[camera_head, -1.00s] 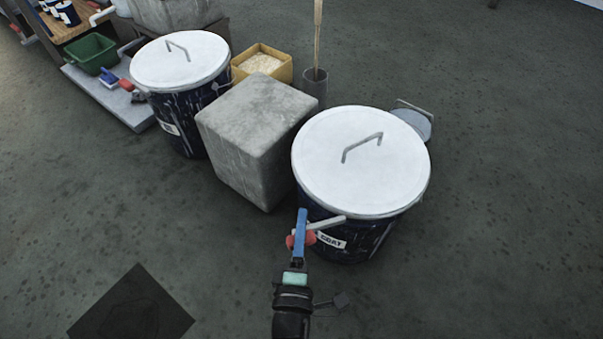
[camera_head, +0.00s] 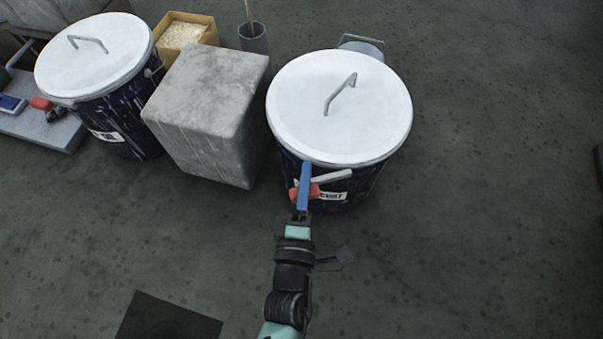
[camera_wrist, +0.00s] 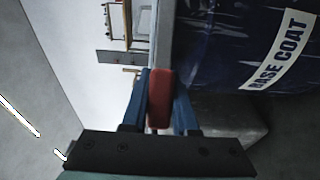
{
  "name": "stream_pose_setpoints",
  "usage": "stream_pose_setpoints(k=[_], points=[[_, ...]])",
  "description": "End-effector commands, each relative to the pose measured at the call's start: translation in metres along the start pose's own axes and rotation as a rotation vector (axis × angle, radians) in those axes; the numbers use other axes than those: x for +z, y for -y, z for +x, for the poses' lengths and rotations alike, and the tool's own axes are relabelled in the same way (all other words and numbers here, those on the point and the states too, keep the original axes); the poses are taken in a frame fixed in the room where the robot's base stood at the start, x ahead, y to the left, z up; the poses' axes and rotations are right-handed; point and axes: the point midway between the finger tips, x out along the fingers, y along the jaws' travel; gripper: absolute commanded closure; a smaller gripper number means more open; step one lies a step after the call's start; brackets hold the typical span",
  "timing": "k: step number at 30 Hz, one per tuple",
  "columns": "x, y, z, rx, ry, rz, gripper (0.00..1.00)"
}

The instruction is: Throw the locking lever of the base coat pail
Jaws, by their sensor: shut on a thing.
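The base coat pail (camera_head: 350,195) is dark blue with a white lid (camera_head: 340,105) and stands at the centre right in the head view. Its "BASE COAT" label (camera_wrist: 277,52) reads clearly in the wrist view. The locking lever (camera_head: 330,178) is a pale bar at the pail's front with a red grip end, which also shows in the wrist view (camera_wrist: 159,98). My gripper (camera_head: 303,190) has blue fingers, one on each side of the red end in the wrist view (camera_wrist: 158,112), and is shut on it. In the head view the fingers partly cover the red end.
A grey concrete block (camera_head: 210,110) stands left of the pail, and another lidded pail (camera_head: 125,115) beyond it. A yellow bin (camera_head: 186,38) and a grey cylinder with a stick (camera_head: 254,40) stand behind. The floor in front and right is clear.

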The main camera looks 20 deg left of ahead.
Motion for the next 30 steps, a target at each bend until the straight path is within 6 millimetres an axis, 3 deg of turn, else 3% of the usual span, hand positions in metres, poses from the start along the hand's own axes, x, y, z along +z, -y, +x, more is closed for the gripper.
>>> stream_pose_setpoints(k=[9, 10, 15, 25, 30], points=[[0.000, -0.001, 0.001, 0.002, -0.001, -0.001, 1.00], [0.000, -0.001, 0.001, 0.002, -0.001, -0.001, 0.69], [0.000, -0.001, 0.001, 0.001, -0.001, 0.000, 0.43], [0.000, -0.001, -0.002, -0.001, 0.001, 0.000, 0.43], [0.000, -0.003, -0.025, -0.005, 0.002, 0.001, 0.43]])
